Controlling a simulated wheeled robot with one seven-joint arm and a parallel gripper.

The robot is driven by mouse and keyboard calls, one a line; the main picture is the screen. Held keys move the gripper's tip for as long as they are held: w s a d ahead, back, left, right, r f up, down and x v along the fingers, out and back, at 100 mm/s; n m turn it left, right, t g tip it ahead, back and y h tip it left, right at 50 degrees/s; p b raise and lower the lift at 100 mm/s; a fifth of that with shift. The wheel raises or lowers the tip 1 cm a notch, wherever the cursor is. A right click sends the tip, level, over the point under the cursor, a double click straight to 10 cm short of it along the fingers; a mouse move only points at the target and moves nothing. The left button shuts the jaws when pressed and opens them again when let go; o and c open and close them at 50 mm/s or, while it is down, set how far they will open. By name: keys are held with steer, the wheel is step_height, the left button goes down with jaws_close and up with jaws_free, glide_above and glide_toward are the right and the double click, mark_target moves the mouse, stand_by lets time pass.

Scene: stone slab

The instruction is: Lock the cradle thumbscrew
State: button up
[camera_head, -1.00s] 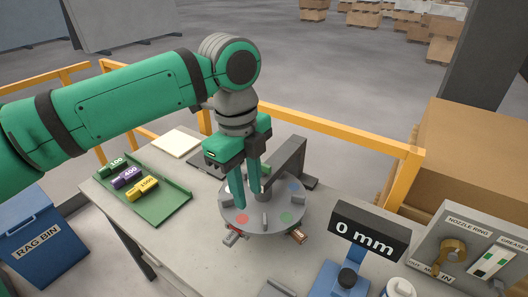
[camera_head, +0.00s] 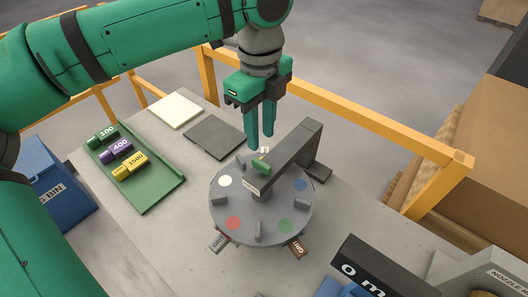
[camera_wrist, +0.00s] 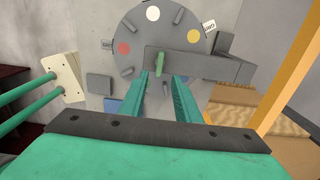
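A round grey disc (camera_head: 235,207) with coloured dots and upright tabs lies on the bench. A grey beam (camera_head: 290,155) reaches over it to the hub. A small green wing-shaped piece (camera_head: 261,167) stands near the beam's end; it looks like the thumbscrew, and its locked state cannot be told. It also shows in the wrist view (camera_wrist: 162,64). My gripper (camera_head: 260,140) is above and behind this piece, apart from it in the head view. In the wrist view its fingers (camera_wrist: 162,77) are spread with nothing held, and the green piece appears just beyond the tips.
A green tray (camera_head: 160,194) with cylinders marked 100, 400 and 1500 is at left. A cream pad (camera_head: 175,108) and dark plate (camera_head: 214,138) lie behind the disc. A display box (camera_head: 370,265) stands front right. A yellow rail (camera_head: 350,120) runs behind the bench.

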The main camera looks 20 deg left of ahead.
mark_target(261, 163)
step_height(261, 163, down, 8)
steer(key=shift+a+f, duration=0.1)
steer(key=shift+a, duration=0.05)
steer(key=shift+f, duration=0.3)
steer(key=shift+d+f, duration=0.25)
steer(key=shift+s, duration=0.1)
steer(key=shift+a, duration=0.1)
jaws_close()
